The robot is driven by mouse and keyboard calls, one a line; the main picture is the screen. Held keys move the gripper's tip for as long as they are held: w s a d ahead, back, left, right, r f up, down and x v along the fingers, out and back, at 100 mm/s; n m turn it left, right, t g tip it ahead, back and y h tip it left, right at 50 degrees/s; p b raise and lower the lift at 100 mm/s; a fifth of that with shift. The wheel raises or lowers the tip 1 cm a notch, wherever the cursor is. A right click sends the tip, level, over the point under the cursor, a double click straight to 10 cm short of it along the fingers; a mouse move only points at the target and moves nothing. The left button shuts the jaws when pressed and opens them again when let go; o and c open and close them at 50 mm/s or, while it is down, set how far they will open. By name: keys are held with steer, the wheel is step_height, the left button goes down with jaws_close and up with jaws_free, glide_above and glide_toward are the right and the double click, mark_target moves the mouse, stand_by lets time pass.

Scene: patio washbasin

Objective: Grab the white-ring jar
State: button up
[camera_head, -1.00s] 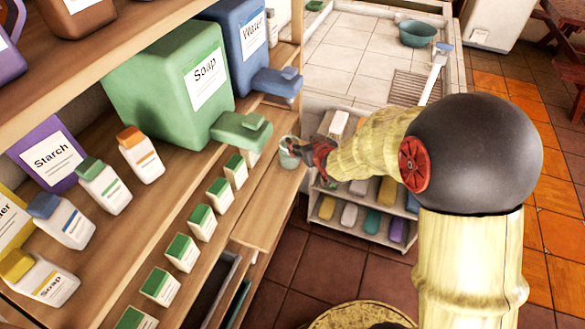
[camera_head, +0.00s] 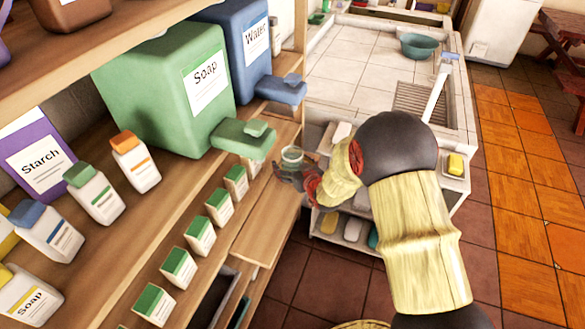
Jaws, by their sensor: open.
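A small greenish, translucent jar with a pale ring at its top (camera_head: 291,156) stands near the right end of the wooden shelf, just right of the green soap dispenser's spout. My gripper (camera_head: 284,174) is at this jar, with its dark fingers low around or beside it. The fingers are small and partly hidden, so I cannot tell whether they touch the jar. The gripper is open. My arm comes in from the right and covers part of the cabinet behind.
The green soap dispenser (camera_head: 165,90) and blue water dispenser (camera_head: 250,45) stand close left of the jar. A row of small green-topped boxes (camera_head: 200,236) lines the shelf. A tiled washbasin counter (camera_head: 365,65) lies beyond. Floor is free at the right.

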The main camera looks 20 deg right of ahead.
steer(key=b+x, duration=0.1)
steer(key=x, duration=0.2)
steer(key=shift+w+f, duration=0.2)
steer(key=shift+c, duration=1)
steer(key=c, duration=1.5)
steer(key=shift+c, duration=0.2)
steer(key=shift+r, duration=0.15)
steer(key=shift+c, duration=0.8)
steer(key=shift+r, duration=0.1)
